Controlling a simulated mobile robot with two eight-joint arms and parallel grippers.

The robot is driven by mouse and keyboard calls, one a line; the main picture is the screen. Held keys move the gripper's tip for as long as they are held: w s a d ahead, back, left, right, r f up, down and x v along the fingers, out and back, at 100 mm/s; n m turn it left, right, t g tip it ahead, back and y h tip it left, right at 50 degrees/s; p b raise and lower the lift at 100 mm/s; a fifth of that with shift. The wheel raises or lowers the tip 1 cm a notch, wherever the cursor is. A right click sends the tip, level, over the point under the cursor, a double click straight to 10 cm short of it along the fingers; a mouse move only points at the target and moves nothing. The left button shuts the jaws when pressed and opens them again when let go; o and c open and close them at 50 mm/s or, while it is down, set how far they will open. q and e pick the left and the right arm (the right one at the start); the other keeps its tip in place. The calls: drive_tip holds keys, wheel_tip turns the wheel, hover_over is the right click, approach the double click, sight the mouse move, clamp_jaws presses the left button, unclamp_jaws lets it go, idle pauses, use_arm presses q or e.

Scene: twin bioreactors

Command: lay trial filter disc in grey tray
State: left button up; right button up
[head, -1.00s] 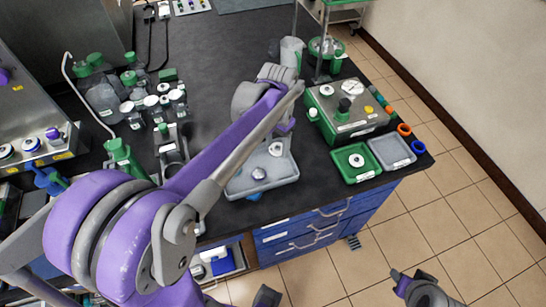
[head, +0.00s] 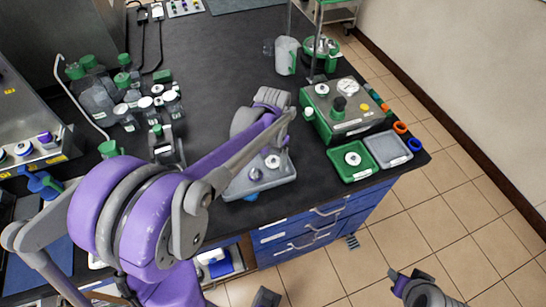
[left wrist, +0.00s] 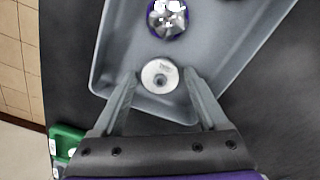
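The grey tray (head: 236,188) lies on the dark bench, partly covered by my left arm; it also fills much of the left wrist view (left wrist: 118,52). A white disc with a small centre knob (left wrist: 160,76) is over the tray's floor near one rim; it shows in the head view too (head: 272,161). My left gripper (left wrist: 160,74) is open, its fingertips on either side of this disc with a narrow gap at each. A shiny metal piece with a purple rim (left wrist: 168,18) sits farther inside the tray.
A green tray (head: 337,173) holding another white disc stands to the right, beside a smaller empty grey tray (head: 388,149). A green-and-grey device (head: 345,110) stands behind them. Bottles (head: 95,95) crowd the left.

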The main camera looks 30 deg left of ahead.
sight(273, 160)
use_arm(q)
drive_tip(key=shift+o, duration=0.6)
drive_tip(key=shift+r, duration=0.3)
wheel_tip(273, 160, up, 11)
drive_tip(key=p, duration=0.1)
drive_tip(key=s+d+f+t, duration=0.1)
drive_tip(key=s+d+f, duration=0.1)
drive_tip(key=s, duration=0.3)
drive_tip(key=s+d+f+n+t, duration=0.1)
drive_tip(key=s+d+f+t, duration=0.1)
drive_tip(key=s, duration=0.3)
drive_tip(key=s+d+f+n+t, duration=0.1)
drive_tip(key=s+d+f+t, duration=0.1)
drive_tip(key=s, duration=0.3)
drive_tip(key=shift+s+d+f, duration=0.15)
drive_tip(key=shift+d+f, duration=0.05)
drive_tip(key=shift+f, duration=0.2)
drive_tip(key=shift+s+d+f, duration=0.15)
drive_tip(key=shift+d+f, duration=0.05)
drive_tip(key=shift+f, duration=0.2)
